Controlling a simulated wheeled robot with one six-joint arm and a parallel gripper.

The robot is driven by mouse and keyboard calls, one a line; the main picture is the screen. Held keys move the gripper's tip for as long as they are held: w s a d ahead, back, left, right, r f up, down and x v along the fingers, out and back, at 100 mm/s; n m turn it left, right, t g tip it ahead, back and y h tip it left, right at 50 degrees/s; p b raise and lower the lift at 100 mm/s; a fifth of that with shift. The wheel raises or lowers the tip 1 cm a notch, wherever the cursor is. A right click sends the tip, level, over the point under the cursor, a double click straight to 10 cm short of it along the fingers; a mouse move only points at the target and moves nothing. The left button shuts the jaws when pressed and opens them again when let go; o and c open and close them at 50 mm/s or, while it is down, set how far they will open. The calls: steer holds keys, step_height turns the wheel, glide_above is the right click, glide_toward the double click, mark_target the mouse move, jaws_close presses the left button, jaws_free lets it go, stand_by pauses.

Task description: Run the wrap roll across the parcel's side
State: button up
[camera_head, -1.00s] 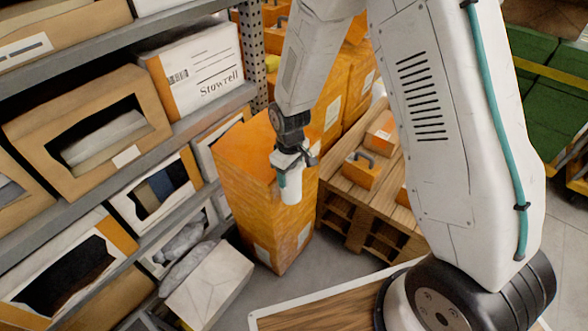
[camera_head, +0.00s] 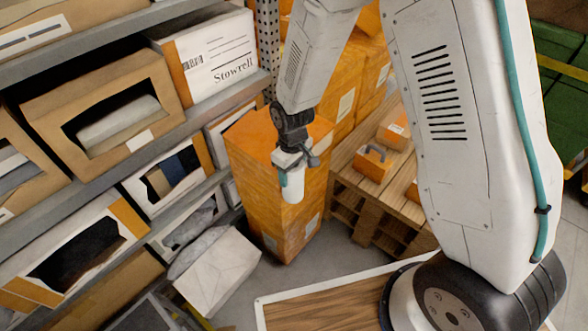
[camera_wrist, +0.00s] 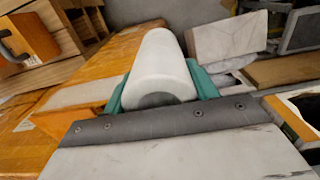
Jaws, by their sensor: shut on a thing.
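The parcel (camera_head: 277,206) is a tall orange box standing upright on the floor beside the shelf rack, with pale labels low on its sides. My gripper (camera_head: 290,178) is in front of its near side, just below the top edge. It is shut on the white wrap roll (camera_head: 293,190), whose lower end hangs below the fingers. In the wrist view the white roll (camera_wrist: 160,62) lies between teal fingers, with the orange parcel (camera_wrist: 110,68) beside and behind it to the left. I cannot tell whether the roll touches the parcel.
A grey shelf rack (camera_head: 120,165) with open boxes fills the left. A wooden pallet (camera_head: 370,212) with small orange boxes stands right of the parcel. A pale wrapped package (camera_head: 218,272) lies at the parcel's lower left. Some grey floor shows in front of the parcel.

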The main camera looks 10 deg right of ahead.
steer(key=s+d, duration=0.4)
steer(key=s, duration=0.1)
steer(key=shift+s, duration=0.3)
stand_by(0.9)
steer(key=shift+w+a+r, duration=0.1)
steer(key=shift+w+a, duration=0.55)
steer(key=shift+w, duration=0.3)
steer(key=shift+w+a, duration=0.65)
steer(key=shift+w, duration=0.3)
steer(key=shift+w+a, duration=0.7)
steer(key=shift+w, duration=0.25)
steer(key=shift+w+d, duration=0.55)
steer(key=shift+d, duration=0.3)
steer(key=shift+w+d, duration=0.55)
steer(key=shift+d, duration=0.3)
steer(key=shift+s+a, duration=0.55)
steer(key=shift+a, duration=0.35)
steer(key=shift+s+a, duration=0.5)
steer(key=shift+a, duration=0.35)
